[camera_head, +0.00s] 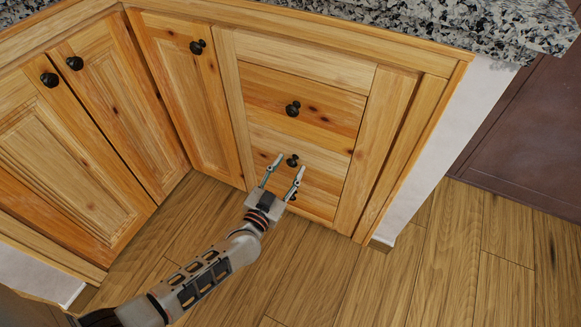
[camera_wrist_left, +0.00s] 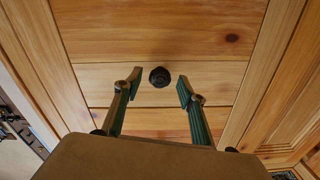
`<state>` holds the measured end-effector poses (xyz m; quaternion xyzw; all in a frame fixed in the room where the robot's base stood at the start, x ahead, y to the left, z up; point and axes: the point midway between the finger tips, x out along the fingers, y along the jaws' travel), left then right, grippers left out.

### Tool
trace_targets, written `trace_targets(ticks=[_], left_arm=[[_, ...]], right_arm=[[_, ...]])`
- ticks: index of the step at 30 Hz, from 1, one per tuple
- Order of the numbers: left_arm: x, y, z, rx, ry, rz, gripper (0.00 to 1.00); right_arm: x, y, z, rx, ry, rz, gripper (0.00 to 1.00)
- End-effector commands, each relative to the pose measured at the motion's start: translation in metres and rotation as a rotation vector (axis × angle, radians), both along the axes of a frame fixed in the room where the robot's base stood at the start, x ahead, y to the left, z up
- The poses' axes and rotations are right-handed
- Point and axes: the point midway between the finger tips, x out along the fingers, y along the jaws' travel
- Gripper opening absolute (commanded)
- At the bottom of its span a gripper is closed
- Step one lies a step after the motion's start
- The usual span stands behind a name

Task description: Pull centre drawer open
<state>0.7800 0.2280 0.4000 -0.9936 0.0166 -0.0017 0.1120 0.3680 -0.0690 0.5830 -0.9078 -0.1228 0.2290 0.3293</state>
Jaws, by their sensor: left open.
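The drawer stack has dark round knobs in a column. The centre drawer (camera_head: 325,160) is wooden and looks closed; its knob (camera_head: 292,160) is black. My left gripper (camera_head: 289,164) is open in front of this drawer, with the knob showing between its fingertips. In the left wrist view, the knob (camera_wrist_left: 160,77) lies between and slightly beyond the open fingertips (camera_wrist_left: 159,82), with a gap on each side. I cannot tell whether the fingertips reach its depth. My right gripper is not in view.
An upper drawer knob (camera_head: 293,109) is above, and a lower knob (camera_head: 291,196) is partly hidden by my gripper. Closed cabinet doors (camera_head: 185,95) stand to the left. A granite countertop (camera_head: 430,25) overhangs above. The wooden floor (camera_head: 330,275) in front is clear.

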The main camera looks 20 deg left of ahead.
Motion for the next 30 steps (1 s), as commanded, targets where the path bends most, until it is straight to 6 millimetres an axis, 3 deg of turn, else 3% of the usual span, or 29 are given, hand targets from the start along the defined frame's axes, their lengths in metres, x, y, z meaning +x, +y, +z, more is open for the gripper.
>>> trace_targets(ticks=[12,17,25,30], left_arm=[[0.008,-0.001,0.001,-0.001,-0.001,0.000,0.40],[0.008,-0.001,0.001,-0.001,0.000,-0.001,0.00],[0.005,0.000,0.001,0.000,-0.001,-0.001,0.00],[-0.009,0.001,0.004,0.000,-0.003,-0.002,0.00]], right_arm=[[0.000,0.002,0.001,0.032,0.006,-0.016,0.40],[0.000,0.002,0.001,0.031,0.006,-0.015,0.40],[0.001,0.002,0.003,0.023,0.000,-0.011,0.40],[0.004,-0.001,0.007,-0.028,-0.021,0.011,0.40]])
